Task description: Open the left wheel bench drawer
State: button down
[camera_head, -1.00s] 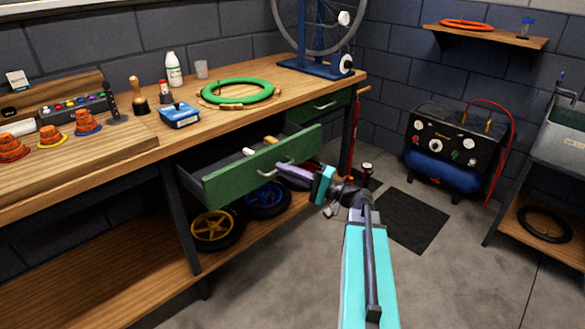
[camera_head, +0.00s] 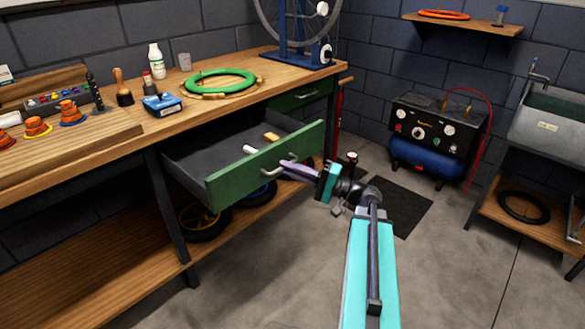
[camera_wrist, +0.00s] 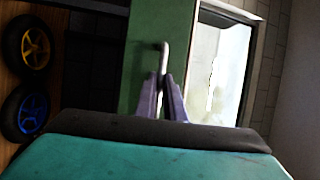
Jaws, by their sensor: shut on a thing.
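The left wheel bench drawer (camera_head: 235,180) has a green front and is pulled well out from under the wooden benchtop. Its dark inside shows, with a white item (camera_head: 250,149) and a tan block (camera_head: 271,137) in it. My gripper (camera_head: 287,166) is at the drawer's front, shut on its metal handle (camera_head: 265,169). In the wrist view the two purple fingers (camera_wrist: 172,84) close around the upright-looking handle bar (camera_wrist: 164,56) against the green front (camera_wrist: 142,70). The exact contact between fingers and bar is partly hidden.
The right green drawer (camera_head: 300,95) is closed. On the bench (camera_head: 110,146) lie a green tyre (camera_head: 222,82), a blue box (camera_head: 164,105) and bottles. A compressor (camera_head: 432,138) is by the wall. The floor in front is open.

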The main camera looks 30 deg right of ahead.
jog(key=c, duration=1.8)
grip_release()
jog(key=shift+s+a, duration=0.1)
jog(key=shift+c, duration=0.2)
jog(key=p+v, duration=0.1)
jog(key=v, duration=1.3)
